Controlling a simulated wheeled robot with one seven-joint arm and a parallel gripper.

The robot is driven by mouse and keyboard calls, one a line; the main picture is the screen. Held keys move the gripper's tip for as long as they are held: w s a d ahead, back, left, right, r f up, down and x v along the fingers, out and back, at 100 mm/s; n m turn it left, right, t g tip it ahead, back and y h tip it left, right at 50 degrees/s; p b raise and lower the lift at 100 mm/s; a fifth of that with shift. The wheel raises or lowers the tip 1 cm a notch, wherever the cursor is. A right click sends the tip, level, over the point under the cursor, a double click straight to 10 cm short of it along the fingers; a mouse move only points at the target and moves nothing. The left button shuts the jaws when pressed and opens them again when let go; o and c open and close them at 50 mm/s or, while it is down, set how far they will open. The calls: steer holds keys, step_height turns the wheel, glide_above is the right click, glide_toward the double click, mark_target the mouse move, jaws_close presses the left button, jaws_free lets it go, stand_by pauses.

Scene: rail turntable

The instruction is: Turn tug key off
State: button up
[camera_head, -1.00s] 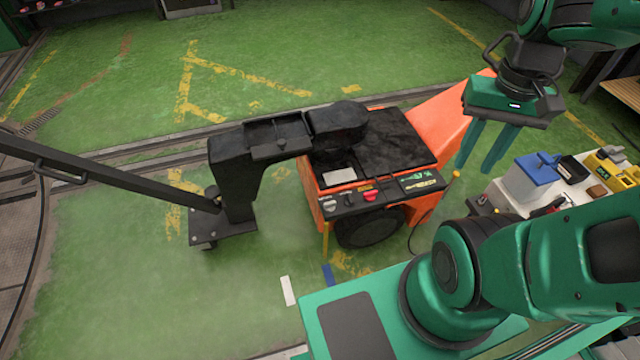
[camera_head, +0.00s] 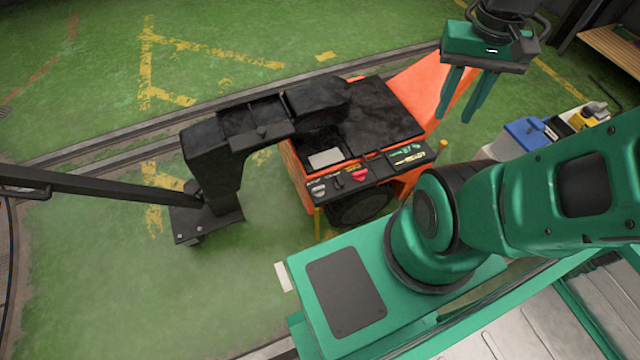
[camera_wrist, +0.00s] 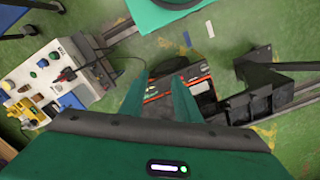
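The orange and black tug (camera_head: 296,165) stands on the green floor in the middle of the head view. Its control panel (camera_head: 380,170) faces my base and carries a red knob, a grey knob and small labels. A small dark part sits between the two knobs; I cannot tell whether it is the key. My gripper (camera_head: 460,112) hangs to the right of the tug, above the floor, with its two green fingers apart and nothing between them. In the wrist view the tug's panel (camera_wrist: 163,97) shows partly between and beyond the fingers (camera_wrist: 160,98).
A black arm and post (camera_head: 215,165) with a long bar stand left of the tug. A light cart (camera_head: 500,150) with a blue-lidded box (camera_head: 524,133) and a yellow item stands at the right. Rails cross the floor behind the tug. Green floor is open beyond.

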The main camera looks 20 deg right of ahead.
steer(key=w+d+f+m+g, duration=0.1)
steer(key=w+d+f+m, duration=0.1)
steer(key=w+f, duration=0.6)
steer(key=m+t+y, duration=0.1)
steer(key=m+y, duration=0.4)
steer(key=m, duration=0.4)
glide_toward(319, 187)
steer(key=x, duration=0.8)
steer(key=shift+a+f, duration=0.1)
steer(key=shift+f, duration=0.05)
jaws_close()
